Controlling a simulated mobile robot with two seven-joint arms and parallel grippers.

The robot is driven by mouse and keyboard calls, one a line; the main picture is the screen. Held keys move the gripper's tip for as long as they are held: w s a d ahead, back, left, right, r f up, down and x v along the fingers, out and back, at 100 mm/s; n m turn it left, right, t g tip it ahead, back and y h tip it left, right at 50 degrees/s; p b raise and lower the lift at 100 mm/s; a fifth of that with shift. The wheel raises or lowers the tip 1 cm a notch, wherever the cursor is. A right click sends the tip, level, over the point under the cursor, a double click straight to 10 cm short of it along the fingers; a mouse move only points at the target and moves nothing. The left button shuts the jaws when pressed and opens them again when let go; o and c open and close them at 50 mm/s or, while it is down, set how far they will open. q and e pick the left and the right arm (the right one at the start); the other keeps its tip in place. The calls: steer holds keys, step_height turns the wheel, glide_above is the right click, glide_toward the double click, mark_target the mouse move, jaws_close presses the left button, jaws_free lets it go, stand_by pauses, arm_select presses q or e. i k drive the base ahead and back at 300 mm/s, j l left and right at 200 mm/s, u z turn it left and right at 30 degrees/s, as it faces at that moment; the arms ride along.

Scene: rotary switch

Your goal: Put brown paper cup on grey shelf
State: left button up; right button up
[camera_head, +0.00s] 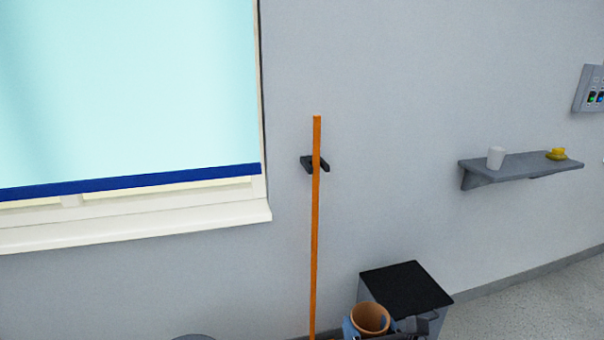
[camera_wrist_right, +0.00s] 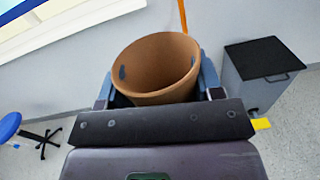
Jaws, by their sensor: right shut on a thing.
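The brown paper cup (camera_head: 370,318) is at the bottom of the head view, its open mouth facing up. My right gripper (camera_wrist_right: 158,88) is shut on the cup, with a blue finger on each side of it. In the right wrist view the cup (camera_wrist_right: 157,62) shows its empty inside and rim. The grey shelf (camera_head: 522,166) is on the wall at the right, higher in the head view and well apart from the cup. My left gripper is not in view.
A white cup (camera_head: 496,158) and a yellow object (camera_head: 557,154) stand on the shelf, with bare room between them. An orange pole (camera_head: 316,220) stands in a dark wall clip. A black-topped grey bin (camera_head: 408,287) is near the cup. A blue stool (camera_wrist_right: 10,126) shows at left.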

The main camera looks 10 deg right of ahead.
mark_target(512, 165)
steer(key=i+l+u, duration=0.2)
steer(key=l, duration=0.7)
steer(key=l+u, duration=0.25)
steer(key=l, duration=0.65)
steer(key=k+l+u, duration=0.2)
steer(key=l, duration=0.75)
steer(key=l+u, duration=0.25)
steer(key=l, duration=0.7)
steer(key=k+l, duration=0.1)
steer(key=l, duration=0.25)
steer(key=l+u, duration=0.1)
steer(key=l, duration=0.3)
steer(key=k+l, duration=0.15)
steer(key=l, duration=0.2)
steer(key=k+l+u, duration=0.1)
steer(key=l, duration=0.25)
